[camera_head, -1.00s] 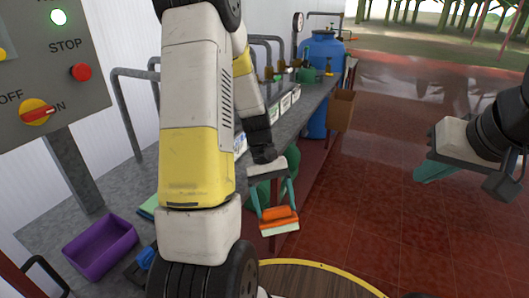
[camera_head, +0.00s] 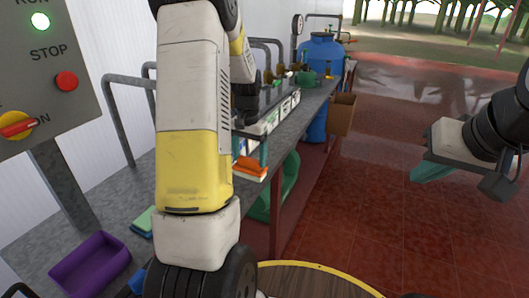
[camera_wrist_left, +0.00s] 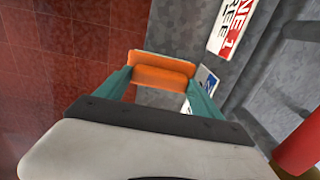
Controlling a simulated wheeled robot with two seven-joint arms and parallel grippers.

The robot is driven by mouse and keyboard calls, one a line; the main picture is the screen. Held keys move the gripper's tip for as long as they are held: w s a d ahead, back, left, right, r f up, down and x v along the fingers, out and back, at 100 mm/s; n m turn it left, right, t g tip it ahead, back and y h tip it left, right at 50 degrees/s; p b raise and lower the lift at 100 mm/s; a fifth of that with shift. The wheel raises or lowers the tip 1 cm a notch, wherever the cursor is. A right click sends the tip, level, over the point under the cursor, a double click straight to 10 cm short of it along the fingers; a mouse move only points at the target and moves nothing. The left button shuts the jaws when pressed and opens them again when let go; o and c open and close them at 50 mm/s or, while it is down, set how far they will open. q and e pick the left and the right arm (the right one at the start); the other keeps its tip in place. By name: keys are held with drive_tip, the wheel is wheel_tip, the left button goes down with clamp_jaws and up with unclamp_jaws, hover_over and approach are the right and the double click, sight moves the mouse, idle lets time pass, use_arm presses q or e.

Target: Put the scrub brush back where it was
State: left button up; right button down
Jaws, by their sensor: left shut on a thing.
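The scrub brush (camera_head: 250,167) has an orange back and pale bristles. My left gripper (camera_head: 252,150) is shut on it, partly hidden behind my left arm in the head view. The brush is over or at the front edge of the grey bench; I cannot tell whether it touches. In the left wrist view the orange brush (camera_wrist_left: 162,70) sits between the two teal fingers. My right gripper (camera_head: 432,170) is at the far right over the red floor, away from the bench; its teal fingers show, but their gap does not.
The grey bench (camera_head: 318,96) holds labelled cards, taps and a green can (camera_head: 306,79). A blue barrel (camera_head: 321,50) and a brown box (camera_head: 341,113) are farther back. Red floor is clear at right.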

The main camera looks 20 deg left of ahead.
use_arm(q)
drive_tip(key=w, duration=0.1)
drive_tip(key=w+a, duration=0.1)
drive_tip(key=w, duration=0.1)
drive_tip(key=shift+w+f, duration=0.15)
drive_tip(key=shift+o, duration=0.2)
wheel_tip(320, 180, down, 4)
drive_tip(key=shift+r, duration=0.25)
drive_tip(key=o, duration=0.9)
drive_tip(key=shift+r, duration=0.1)
wheel_tip(320, 180, up, 12)
wheel_tip(320, 180, up, 7)
drive_tip(key=t, duration=0.2)
hover_over(250, 159)
drive_tip(key=s+d, duration=0.2)
drive_tip(key=d, duration=0.1)
drive_tip(key=s+d+r+t, duration=0.1)
drive_tip(key=s+d, duration=0.2)
drive_tip(key=s, duration=0.3)
drive_tip(key=s+d+r+t+h, duration=0.1)
drive_tip(key=s+d, duration=0.2)
drive_tip(key=s, duration=0.4)
drive_tip(key=s+d+r+n+t+h, duration=0.1)
drive_tip(key=s+d+r+t, duration=0.1)
drive_tip(key=s, duration=0.5)
drive_tip(key=shift+s+d, duration=0.15)
drive_tip(key=shift+d, duration=0.75)
